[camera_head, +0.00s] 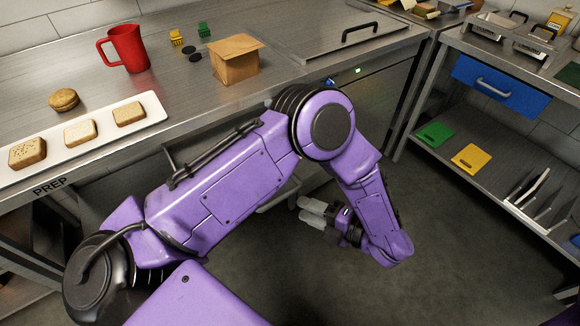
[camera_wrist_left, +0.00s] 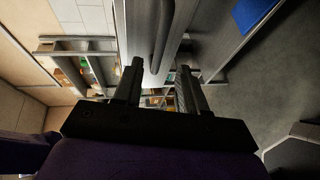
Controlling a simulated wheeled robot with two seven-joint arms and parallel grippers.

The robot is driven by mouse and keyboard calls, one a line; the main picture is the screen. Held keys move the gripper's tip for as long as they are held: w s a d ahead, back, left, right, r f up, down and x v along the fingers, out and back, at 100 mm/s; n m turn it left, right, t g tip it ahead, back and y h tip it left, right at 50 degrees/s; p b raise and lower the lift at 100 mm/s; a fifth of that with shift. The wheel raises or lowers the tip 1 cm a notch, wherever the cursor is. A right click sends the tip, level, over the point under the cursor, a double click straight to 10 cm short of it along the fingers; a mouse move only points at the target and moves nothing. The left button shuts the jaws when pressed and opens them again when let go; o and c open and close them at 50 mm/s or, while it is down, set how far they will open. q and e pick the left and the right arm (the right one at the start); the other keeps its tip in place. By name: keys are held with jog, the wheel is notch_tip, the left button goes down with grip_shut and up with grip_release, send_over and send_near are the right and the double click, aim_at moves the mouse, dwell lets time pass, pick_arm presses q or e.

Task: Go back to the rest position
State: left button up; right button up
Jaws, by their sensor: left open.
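My left arm is purple and reaches in from the lower left, bending at the elbow in front of the steel counter. My left gripper (camera_head: 316,213) hangs low over the floor, beside the counter's front. In the left wrist view its two dark fingers (camera_wrist_left: 157,85) are apart with nothing held between them. My right gripper is not seen in either view.
A shelf unit (camera_head: 465,205) with a blue drawer (camera_head: 500,84) stands right. Floor (camera_head: 450,280) is clear.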

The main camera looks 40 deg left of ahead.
pick_arm(q)
jog(key=shift+w+d+r, duration=0.1)
jog(key=shift+d+r, duration=0.1)
jog(key=shift+d, duration=0.85)
